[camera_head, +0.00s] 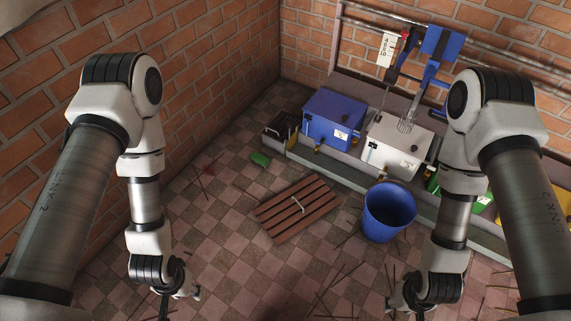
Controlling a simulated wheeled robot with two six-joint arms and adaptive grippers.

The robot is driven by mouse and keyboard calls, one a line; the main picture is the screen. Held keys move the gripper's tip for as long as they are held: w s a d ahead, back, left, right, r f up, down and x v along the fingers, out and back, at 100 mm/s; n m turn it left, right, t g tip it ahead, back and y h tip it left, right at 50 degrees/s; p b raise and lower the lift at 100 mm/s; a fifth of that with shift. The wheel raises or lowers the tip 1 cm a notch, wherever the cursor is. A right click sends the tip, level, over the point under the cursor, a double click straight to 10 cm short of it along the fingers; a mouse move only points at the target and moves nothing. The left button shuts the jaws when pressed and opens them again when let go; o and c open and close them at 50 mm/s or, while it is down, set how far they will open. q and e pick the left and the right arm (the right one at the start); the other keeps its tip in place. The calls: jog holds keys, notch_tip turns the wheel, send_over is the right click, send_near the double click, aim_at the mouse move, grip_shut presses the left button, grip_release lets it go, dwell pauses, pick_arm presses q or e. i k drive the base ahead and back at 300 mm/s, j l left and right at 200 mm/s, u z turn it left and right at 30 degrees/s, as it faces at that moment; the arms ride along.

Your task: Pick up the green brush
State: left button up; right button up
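I see nothing held in either.
A slatted wooden pallet (283,213) with a small pale item (297,205) on it lies on the floor. A blue bucket (388,211) stands right of it. Blue (333,118) and white (394,145) machines line the back right. Thin sticks lie scattered. Brick walls enclose the corner.

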aim_at(259, 159)
jog(key=i+j+z, duration=0.45)
jog(key=j+z, duration=0.3)
jog(key=i+j+z, duration=0.15)
jog(key=z, duration=0.2)
jog(key=j+z, duration=0.4)
jog(key=j, duration=0.15)
jog(key=i+j, duration=0.1)
jog(key=j, duration=0.65)
jog(key=i+j, duration=0.1)
jog(key=j, duration=0.7)
jog(key=i+j, duration=0.1)
jog(key=j, duration=0.65)
